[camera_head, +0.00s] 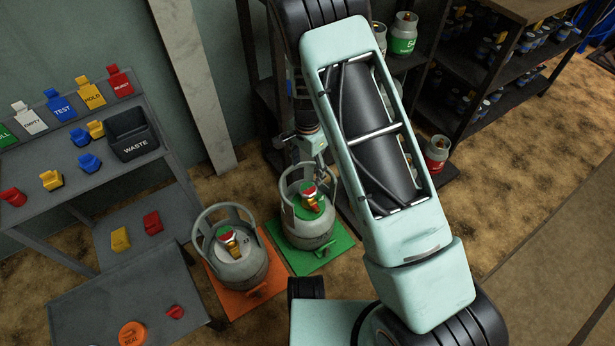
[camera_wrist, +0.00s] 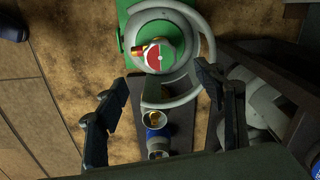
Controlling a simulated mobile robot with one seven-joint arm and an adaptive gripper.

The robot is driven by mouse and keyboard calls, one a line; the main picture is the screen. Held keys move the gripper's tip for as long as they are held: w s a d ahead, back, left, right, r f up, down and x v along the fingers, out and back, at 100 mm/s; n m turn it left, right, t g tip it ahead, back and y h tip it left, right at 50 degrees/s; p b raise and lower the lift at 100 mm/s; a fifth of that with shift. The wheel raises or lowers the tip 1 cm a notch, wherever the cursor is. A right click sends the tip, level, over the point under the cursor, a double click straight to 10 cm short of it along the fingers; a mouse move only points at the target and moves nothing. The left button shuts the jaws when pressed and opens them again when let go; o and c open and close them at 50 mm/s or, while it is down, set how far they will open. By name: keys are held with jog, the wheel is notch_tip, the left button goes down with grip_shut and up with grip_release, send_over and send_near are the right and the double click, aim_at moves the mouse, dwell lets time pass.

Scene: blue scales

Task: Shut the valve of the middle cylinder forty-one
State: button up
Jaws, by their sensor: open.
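A grey gas cylinder with a green top (camera_head: 308,228) stands upright on a green mat (camera_head: 330,256) on the floor. A ring handle surrounds its red-topped brass valve (camera_head: 309,194). The same valve shows from above in the wrist view (camera_wrist: 164,57) with a red and green face. A second grey cylinder (camera_head: 242,268) stands on an orange mat (camera_head: 226,297) to its left, with a red and green topped valve. I cannot read the number forty-one on either. My gripper (camera_wrist: 160,108) is open and empty, above and beside the green-mat cylinder; in the head view it is partly hidden by my arm.
A dark shelf (camera_wrist: 275,65) stands close to the right finger. A small blue and white cylinder (camera_wrist: 157,140) shows below the ring. A grey bench with a waste bin (camera_head: 133,143) and coloured tags is at left. A red cylinder (camera_head: 437,153) sits low on the right.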

notch_tip(320, 180, up, 2)
jog(key=shift+r, duration=0.1)
dwell(0.5)
